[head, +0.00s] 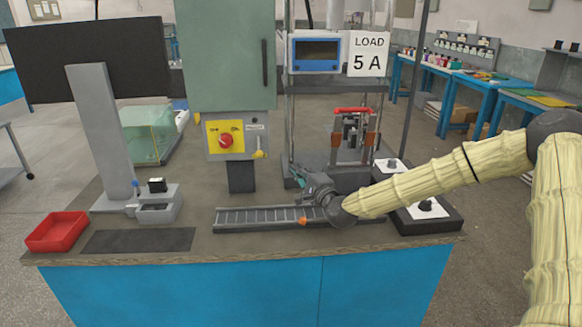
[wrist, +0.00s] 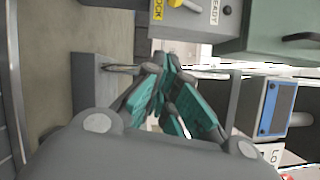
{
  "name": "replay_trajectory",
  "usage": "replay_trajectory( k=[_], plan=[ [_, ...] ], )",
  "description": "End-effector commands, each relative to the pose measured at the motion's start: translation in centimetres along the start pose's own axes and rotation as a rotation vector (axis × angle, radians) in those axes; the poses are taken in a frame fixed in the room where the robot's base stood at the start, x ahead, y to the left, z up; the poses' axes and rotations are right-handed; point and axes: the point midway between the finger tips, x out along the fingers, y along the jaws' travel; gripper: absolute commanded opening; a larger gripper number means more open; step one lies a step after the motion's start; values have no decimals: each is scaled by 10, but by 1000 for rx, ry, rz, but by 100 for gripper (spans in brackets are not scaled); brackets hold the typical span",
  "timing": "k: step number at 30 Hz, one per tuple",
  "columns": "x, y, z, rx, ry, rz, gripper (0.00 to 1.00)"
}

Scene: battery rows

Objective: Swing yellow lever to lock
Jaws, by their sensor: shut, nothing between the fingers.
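The yellow lever (head: 259,154) hangs at the lower right of the green cabinet (head: 225,55), beside a yellow panel with a red knob (head: 226,140). In the wrist view, part of the yellow lever (wrist: 176,3) shows at the top edge, by a yellow tag reading LOCK (wrist: 157,10) and a READY label (wrist: 214,12). My gripper (head: 298,178) is shut and empty, to the right of and below the lever, apart from it. Its teal fingers (wrist: 164,68) are together in the wrist view.
A ribbed rail (head: 262,216) lies on the bench under my gripper. A metal frame with a blue display (head: 317,52) and a LOAD 5 A sign (head: 368,54) stands behind. A red tray (head: 57,232) and grey fixture (head: 158,207) are at left.

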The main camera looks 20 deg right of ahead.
Motion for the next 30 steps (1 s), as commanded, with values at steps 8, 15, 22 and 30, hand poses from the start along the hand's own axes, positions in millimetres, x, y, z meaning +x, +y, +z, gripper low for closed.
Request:
replay_trajectory(
  k=[8, 15, 22, 30],
  plan=[
    [44, 0, 0, -3, 0, 1, 0],
    [80, 0, -1, -2, 1, 0, 0],
    [91, -1, 21, 0, 0, 1, 0],
    [95, 0, 37, 0, 1, 0, 0]
  ],
)
